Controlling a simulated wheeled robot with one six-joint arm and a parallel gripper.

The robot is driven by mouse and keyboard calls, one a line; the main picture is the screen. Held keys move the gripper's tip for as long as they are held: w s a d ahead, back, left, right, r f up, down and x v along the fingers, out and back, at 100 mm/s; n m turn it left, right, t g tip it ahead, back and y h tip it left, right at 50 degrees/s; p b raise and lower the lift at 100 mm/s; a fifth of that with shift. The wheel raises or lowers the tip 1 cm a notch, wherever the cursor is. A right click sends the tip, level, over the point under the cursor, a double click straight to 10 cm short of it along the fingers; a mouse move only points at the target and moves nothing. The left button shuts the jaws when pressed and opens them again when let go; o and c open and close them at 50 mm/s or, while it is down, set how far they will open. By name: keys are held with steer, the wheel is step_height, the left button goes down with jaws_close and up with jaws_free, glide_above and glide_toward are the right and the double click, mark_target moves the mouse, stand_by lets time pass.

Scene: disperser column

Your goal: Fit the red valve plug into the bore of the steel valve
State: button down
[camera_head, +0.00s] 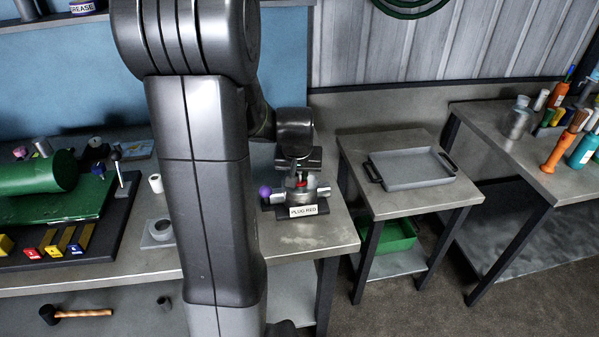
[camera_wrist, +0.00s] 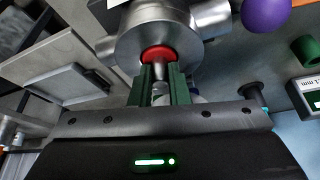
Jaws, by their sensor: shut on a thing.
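The steel valve (camera_head: 312,196) stands on a dark base with a "PLUG RED" label near the right end of the workbench. In the wrist view the valve body (camera_wrist: 187,22) fills the top middle. The red valve plug (camera_wrist: 158,54) shows at the valve's round opening, and a bit of red plug (camera_head: 301,183) shows in the head view. My gripper (camera_wrist: 161,72), with green fingers, is shut on the plug directly over the valve. The fingers hide part of the plug. I cannot tell how deep the plug sits in the bore.
A purple ball knob (camera_head: 265,191) is at the valve's left side. A grey ring-shaped part (camera_head: 158,232) and a green machine (camera_head: 45,178) lie further left on the bench. A grey tray (camera_head: 411,169) sits on a side table to the right. The bench front right of the valve is clear.

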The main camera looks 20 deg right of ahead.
steer(key=shift+f, duration=0.2)
steer(key=c, duration=1.4)
jaws_free()
steer(key=shift+r, duration=0.15)
steer(key=shift+r, duration=0.2)
steer(key=v, duration=1.1)
steer(key=shift+s+r+b, duration=0.3)
steer(key=shift+b, duration=0.05)
steer(key=shift+f, duration=0.1)
